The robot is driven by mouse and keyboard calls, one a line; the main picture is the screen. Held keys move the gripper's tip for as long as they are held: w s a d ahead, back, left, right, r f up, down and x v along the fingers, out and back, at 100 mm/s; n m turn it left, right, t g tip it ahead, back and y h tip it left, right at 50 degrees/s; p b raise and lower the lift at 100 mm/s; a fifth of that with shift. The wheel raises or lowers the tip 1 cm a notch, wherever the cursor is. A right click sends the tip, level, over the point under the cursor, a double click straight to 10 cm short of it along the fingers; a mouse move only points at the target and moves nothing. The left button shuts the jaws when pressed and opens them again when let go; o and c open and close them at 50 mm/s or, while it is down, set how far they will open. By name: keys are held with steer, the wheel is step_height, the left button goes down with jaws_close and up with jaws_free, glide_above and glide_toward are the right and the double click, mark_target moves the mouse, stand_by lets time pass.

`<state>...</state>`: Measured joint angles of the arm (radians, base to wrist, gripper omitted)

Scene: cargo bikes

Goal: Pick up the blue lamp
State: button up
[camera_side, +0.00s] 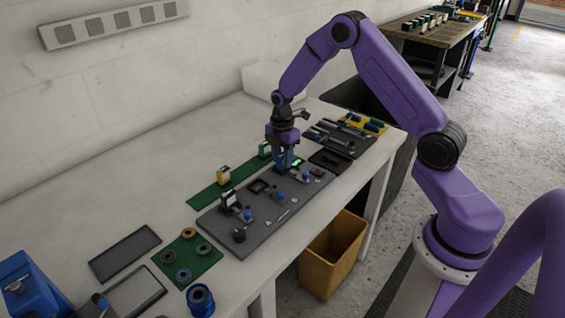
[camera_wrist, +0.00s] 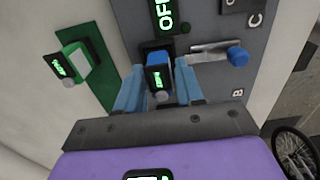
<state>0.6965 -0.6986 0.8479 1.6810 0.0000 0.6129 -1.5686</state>
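The blue lamp (camera_wrist: 158,75) is a small block with a dark face and a lit green display. In the wrist view it stands on the grey board between the two light-blue fingers of my gripper (camera_wrist: 160,78). The fingers are spread, one on each side of the lamp, with what look like narrow gaps; contact is not clear. In the side view my gripper (camera_side: 285,160) points down at the far part of the grey board and mostly hides the lamp.
A green lamp (camera_wrist: 75,64) stands on the green strip to the left; a yellow lamp (camera_side: 223,175) is nearer. The grey board (camera_side: 240,243) also carries blue knobs, including one (camera_wrist: 237,56) right of the lamp. A yellow bin (camera_side: 332,255) stands below the table edge.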

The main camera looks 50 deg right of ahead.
mark_target(282, 155)
steer(key=c, duration=0.5)
jaws_close()
steer(key=shift+r, duration=0.2)
steer(key=shift+r, duration=3.35)
